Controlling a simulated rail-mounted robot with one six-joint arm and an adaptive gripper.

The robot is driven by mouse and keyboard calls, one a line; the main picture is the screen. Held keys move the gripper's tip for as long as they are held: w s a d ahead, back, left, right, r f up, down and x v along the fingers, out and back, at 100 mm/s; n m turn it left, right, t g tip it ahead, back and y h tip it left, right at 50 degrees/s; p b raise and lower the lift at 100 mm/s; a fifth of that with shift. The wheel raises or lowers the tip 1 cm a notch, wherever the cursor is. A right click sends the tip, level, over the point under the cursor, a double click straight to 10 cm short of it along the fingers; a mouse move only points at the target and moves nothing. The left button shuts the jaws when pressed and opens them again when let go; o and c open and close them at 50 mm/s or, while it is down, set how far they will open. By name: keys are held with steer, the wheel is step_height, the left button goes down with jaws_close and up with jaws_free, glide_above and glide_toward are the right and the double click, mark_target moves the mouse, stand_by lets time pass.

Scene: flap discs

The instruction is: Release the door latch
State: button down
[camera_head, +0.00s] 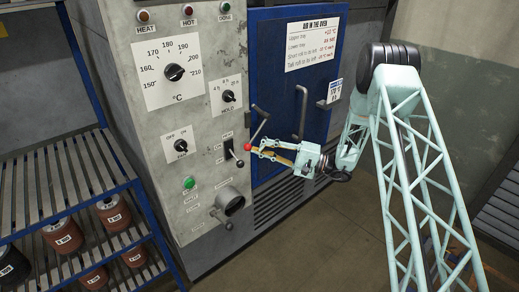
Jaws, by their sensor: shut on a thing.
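The blue oven door (286,75) stands shut in the grey control cabinet. The fingers partly hide the contact. A dark vertical door handle (301,118) stands to the right, free of my gripper.
A blue shelf rack (70,205) with brown rolls stands at left. The floor (300,240) below is clear.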

steer(key=shift+a+r, duration=0.1)
steer(key=shift+a, duration=0.05)
steer(key=s+a+r+b, duration=0.2)
steer(key=s+a+r, duration=0.1)
steer(key=r, duration=0.2)
stand_by(0.6)
steer(key=shift+d+b, duration=0.1)
steer(key=shift+b, duration=0.25)
steer(key=s+d+f, duration=0.1)
steer(key=d+f, duration=0.5)
steer(key=d, duration=0.5)
steer(key=shift+s+d+b, duration=0.15)
steer(key=shift+b, duration=0.25)
stand_by(0.3)
steer(key=shift+f, duration=0.1)
